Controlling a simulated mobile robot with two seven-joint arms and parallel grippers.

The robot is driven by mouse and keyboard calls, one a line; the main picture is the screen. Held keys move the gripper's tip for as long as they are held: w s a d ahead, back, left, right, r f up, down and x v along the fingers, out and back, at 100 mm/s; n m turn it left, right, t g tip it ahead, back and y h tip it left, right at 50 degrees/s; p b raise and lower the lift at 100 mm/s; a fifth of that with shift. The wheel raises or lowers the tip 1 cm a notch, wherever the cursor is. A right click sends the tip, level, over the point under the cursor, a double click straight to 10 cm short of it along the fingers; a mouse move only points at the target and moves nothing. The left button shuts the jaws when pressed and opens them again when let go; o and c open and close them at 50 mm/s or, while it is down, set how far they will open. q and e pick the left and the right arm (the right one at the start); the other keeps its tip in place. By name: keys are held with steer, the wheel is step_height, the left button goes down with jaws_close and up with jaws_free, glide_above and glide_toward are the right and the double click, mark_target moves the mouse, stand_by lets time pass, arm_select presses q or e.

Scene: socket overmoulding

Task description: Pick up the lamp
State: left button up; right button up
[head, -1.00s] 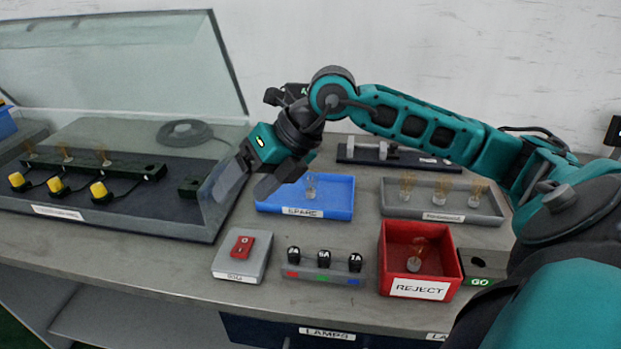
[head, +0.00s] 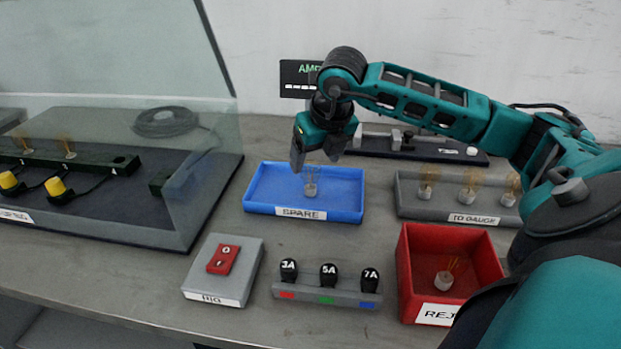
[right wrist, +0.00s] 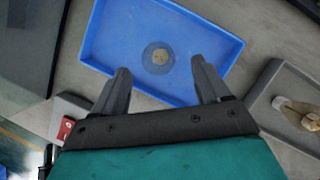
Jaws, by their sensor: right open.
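In the right wrist view the lamp (right wrist: 159,58) is seen from above, just beyond the gap between the fingers, inside the blue tray (right wrist: 112,72). My right gripper (head: 317,158) points down over the tray, open and empty, its fingers overlapping the area behind the lamp in the head view. The fingers (right wrist: 160,72) are apart in the right wrist view, and I see no contact with the lamp. My left gripper is not in view.
A grey TO GAUGE tray (head: 418,210) holding several lamps is right of the blue tray. A red reject bin (head: 425,270) holds one lamp. A black-knobbed rack (head: 325,292) and a red-switch box (head: 223,270) stand in front. A glass-covered bench (head: 185,215) is left.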

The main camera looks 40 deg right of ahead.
mark_target(310, 176)
steer(key=x, duration=0.7)
steer(key=shift+a+b, duration=0.1)
steer(key=shift+b, duration=0.2)
steer(key=c, duration=1.1)
steer(key=shift+r, duration=0.1)
